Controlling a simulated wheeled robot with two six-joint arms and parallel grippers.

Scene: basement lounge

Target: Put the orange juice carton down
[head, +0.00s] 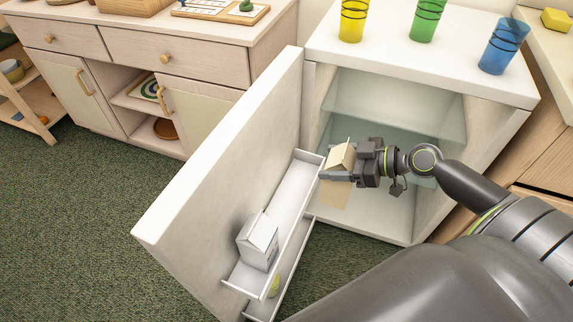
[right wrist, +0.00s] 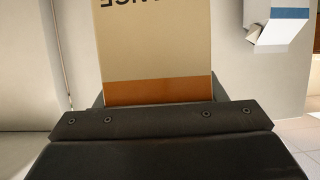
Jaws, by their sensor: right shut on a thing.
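My right gripper (head: 338,174) is shut on the orange juice carton (head: 341,155), a beige carton with a gabled top. It holds the carton near the far, hinge-side end of the upper door shelf (head: 291,196) of the open mini fridge. The carton's lower part shows below the fingers, and I cannot tell whether its base touches anything. In the right wrist view the carton (right wrist: 155,50) shows dark lettering and an orange-brown band above the dark gripper (right wrist: 155,120). My left gripper is not in view.
A white carton (head: 258,241) stands at the near end of the door shelf. The fridge door (head: 225,170) is swung wide open. Glass shelves (head: 395,97) fill the fridge interior. Yellow (head: 354,20), green (head: 426,20) and blue (head: 503,47) cups stand on top.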

